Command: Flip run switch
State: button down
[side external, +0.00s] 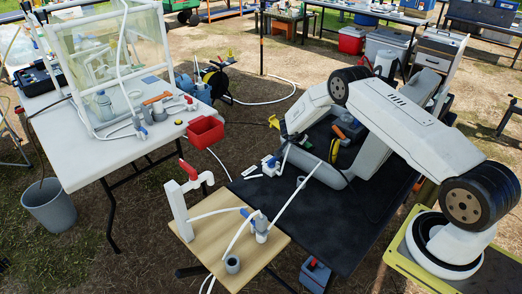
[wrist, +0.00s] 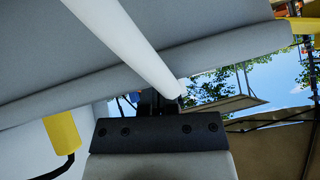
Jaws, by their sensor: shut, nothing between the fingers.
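I cannot pick out the run switch in either view. An open grey case (side external: 341,178) stands on the black table in the side view, with dark, orange and yellow gear inside. My arm reaches over this case, and its far end hides part of it. My gripper (wrist: 160,103) shows in the wrist view as short dark fingers, shut and empty. A white tube (wrist: 125,45) runs down to the fingertips in the picture; I cannot tell whether it touches them. A broad grey surface (wrist: 225,60) fills the area behind. The fingertips cannot be made out in the side view.
A wooden board (side external: 190,231) with white piping and a blue-handled valve (side external: 259,224) stands left of the black table (side external: 343,236). White tubes cross near the case.

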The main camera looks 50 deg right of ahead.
jog(key=shift+f, duration=0.1)
jog(key=shift+w+f, duration=0.15)
jog(key=shift+f, duration=0.05)
dwell(0.5)
jog(key=shift+s, duration=0.85)
jog(key=shift+r, duration=0.3)
